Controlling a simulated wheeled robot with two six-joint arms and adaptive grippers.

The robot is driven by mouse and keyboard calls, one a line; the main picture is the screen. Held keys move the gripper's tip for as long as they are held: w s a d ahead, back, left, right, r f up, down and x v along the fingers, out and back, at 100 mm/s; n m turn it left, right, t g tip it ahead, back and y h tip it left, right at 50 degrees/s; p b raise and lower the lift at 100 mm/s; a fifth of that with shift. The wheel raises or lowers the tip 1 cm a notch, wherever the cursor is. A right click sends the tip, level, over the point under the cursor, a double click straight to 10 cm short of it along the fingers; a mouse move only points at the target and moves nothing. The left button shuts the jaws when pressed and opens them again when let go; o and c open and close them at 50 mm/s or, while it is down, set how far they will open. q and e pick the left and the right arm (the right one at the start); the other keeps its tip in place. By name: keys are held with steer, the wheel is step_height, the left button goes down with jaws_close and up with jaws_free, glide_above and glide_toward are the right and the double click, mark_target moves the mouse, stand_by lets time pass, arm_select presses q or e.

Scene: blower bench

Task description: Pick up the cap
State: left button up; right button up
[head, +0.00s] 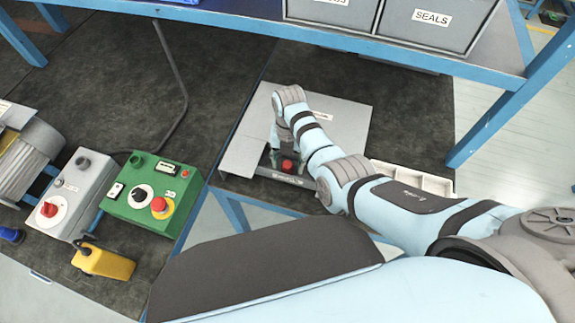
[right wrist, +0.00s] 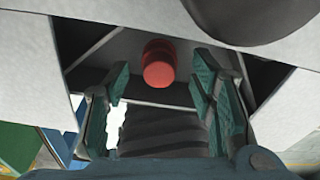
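A small red cap (head: 287,165) is in the opening at the front of a grey box on the bench. In the right wrist view the red cap (right wrist: 158,63) shows as a short cylinder just beyond the fingertips, roughly midway between them. My right gripper (head: 285,154) reaches down at the box and is partly hidden by its own wrist. In the right wrist view my right gripper (right wrist: 160,85) is open, with its green finger pads apart on either side and nothing between them. I cannot tell how deep the cap sits. My left gripper is not in view.
The grey box (head: 240,140) has wide panels around its opening. A white divided tray (head: 430,181) lies to the right, partly behind my arm. A green control box (head: 150,190) and a grey switch box (head: 75,190) stand left. A blue shelf beam (head: 400,62) runs above.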

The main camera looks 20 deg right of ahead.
steer(key=c, duration=0.6)
